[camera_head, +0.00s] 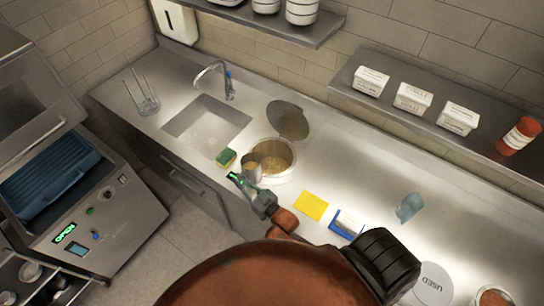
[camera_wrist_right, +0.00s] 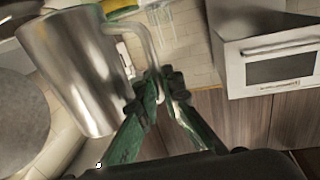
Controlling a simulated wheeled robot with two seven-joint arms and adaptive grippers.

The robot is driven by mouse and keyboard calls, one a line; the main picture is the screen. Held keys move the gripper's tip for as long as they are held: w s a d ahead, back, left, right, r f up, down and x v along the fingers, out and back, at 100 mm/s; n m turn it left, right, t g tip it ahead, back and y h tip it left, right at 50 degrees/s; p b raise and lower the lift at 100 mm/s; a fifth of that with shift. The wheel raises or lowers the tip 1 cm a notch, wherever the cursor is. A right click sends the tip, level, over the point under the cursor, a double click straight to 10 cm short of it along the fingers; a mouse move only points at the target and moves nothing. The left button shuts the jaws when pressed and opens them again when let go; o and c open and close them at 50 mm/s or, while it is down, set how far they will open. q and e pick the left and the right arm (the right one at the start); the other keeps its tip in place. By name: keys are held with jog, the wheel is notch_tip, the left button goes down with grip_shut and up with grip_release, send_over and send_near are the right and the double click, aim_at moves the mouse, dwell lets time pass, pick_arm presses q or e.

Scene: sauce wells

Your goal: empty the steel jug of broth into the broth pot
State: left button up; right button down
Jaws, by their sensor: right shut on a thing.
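My right gripper (camera_head: 238,178) is shut on the jug's handle. In the right wrist view the jug (camera_wrist_right: 75,70) is left of the green fingers (camera_wrist_right: 158,90), which close around its handle (camera_wrist_right: 146,42). The jug looks tilted there, but I cannot tell how far. No stream of broth shows. My left gripper is not in view.
A yellow cloth (camera_head: 311,205), a blue and white box (camera_head: 347,223) and a blue crumpled cloth (camera_head: 409,207) lie to the right. A shelf (camera_head: 400,112) runs above.

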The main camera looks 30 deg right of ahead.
aim_at(241, 174)
jog(key=shift+r, duration=0.35)
jog(key=shift+w+d+r+m+p, duration=0.1)
jog(key=shift+d+r+m+p, duration=0.15)
jog(key=shift+r+m+p, duration=0.25)
jog(key=shift+w+d+r+m+p, duration=0.2)
jog(key=shift+d+r+m+p, duration=0.35)
jog(key=shift+r+p, duration=0.25)
jog(key=shift+w+d+r+m+g+p, duration=0.15)
jog(key=shift+w+d+m, duration=0.05)
jog(key=shift+d+m, duration=0.25)
jog(key=shift+w+d+r+m+g+p, duration=0.15)
jog(key=shift+d+m, duration=0.15)
jog(key=shift+m, duration=0.2)
jog(key=w+d+r+m+g, duration=0.1)
jog(key=w+d+r+m, duration=0.1)
jog(key=d+m, duration=0.4)
jog(key=shift+w+d+m+y, duration=0.3)
jog(key=shift+w+d+y, duration=0.05)
jog(key=shift+w+y, duration=0.1)
jog(key=shift+d, duration=0.1)
